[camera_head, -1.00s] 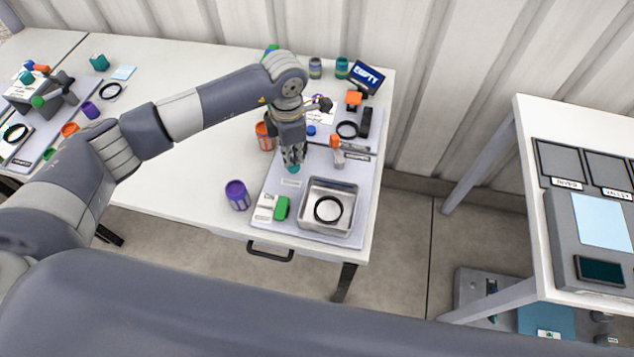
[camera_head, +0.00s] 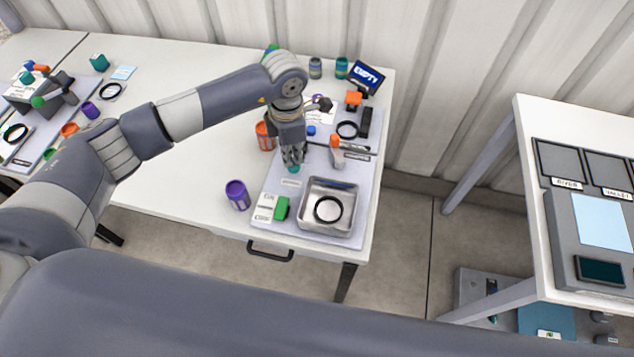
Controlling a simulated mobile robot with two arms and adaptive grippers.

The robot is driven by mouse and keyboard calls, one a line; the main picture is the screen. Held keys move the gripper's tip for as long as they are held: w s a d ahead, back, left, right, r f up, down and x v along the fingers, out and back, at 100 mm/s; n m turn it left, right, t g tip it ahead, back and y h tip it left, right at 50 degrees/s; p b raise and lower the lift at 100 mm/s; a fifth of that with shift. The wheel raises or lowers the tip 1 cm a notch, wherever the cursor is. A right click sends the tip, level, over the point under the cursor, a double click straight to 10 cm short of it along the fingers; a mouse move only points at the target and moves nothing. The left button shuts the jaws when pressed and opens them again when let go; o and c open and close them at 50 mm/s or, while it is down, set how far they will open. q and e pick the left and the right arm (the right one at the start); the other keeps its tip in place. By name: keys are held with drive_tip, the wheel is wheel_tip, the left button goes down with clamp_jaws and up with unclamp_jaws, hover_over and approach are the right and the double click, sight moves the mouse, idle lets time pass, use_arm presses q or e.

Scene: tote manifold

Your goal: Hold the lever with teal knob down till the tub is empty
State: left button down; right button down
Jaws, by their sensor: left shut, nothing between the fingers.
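My left gripper (camera_head: 292,165) points down over the grey board on the table, its fingers shut with nothing between them. The teal knob (camera_head: 293,169) shows right at the fingertips; the gripper hides most of its lever. Whether the fingers touch the knob I cannot tell for sure. A square metal tub (camera_head: 313,187) with a black ring in it sits on the board, to the right of and nearer than the gripper. My right gripper is not in view.
An orange-topped part (camera_head: 336,143) stands right of the gripper. A green block (camera_head: 281,208) is left of the tub. A purple cup (camera_head: 237,194) and an orange cup (camera_head: 265,135) stand beside the board. The table's left middle is clear.

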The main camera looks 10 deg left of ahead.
use_arm(q)
drive_tip(key=shift+r+p, duration=1.65)
drive_tip(key=shift+r, duration=1.25)
